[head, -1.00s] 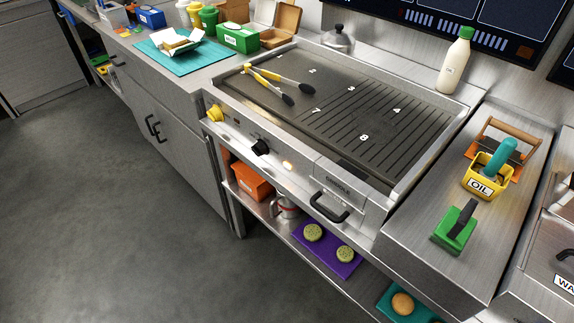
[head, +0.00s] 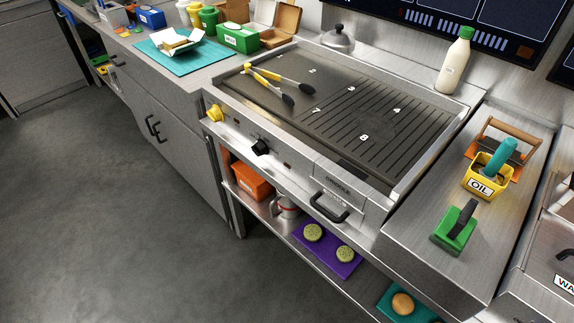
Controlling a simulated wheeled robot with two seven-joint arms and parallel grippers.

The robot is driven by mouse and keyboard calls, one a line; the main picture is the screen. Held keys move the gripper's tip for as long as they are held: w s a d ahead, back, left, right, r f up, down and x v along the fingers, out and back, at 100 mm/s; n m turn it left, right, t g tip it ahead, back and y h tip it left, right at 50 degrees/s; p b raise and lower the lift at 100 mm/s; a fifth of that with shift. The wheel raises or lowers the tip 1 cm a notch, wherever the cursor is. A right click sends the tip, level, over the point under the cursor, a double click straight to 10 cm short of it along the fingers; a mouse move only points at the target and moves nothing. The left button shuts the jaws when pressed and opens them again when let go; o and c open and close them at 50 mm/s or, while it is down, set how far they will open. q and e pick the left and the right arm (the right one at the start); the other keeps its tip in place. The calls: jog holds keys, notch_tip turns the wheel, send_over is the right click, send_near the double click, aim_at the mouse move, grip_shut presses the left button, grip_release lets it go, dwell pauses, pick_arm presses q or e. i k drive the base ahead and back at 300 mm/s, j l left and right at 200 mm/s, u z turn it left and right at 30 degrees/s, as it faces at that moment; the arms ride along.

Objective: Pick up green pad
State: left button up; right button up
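The green pad (head: 449,243) is a green block with an upright black handle (head: 464,217). It rests on the steel counter (head: 410,219) to the right of the griddle, near the counter's front end. Nothing touches it from above. Neither of my grippers shows in the head view.
Behind the pad stand a yellow OIL container (head: 480,187) with a teal-handled tool and an orange scraper (head: 512,172) with a wooden handle. The griddle (head: 345,110) holds yellow tongs (head: 268,75). A white bottle (head: 456,62) stands at the back. The floor (head: 110,200) is clear.

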aim_at(452, 232)
jog(key=z, duration=1.3)
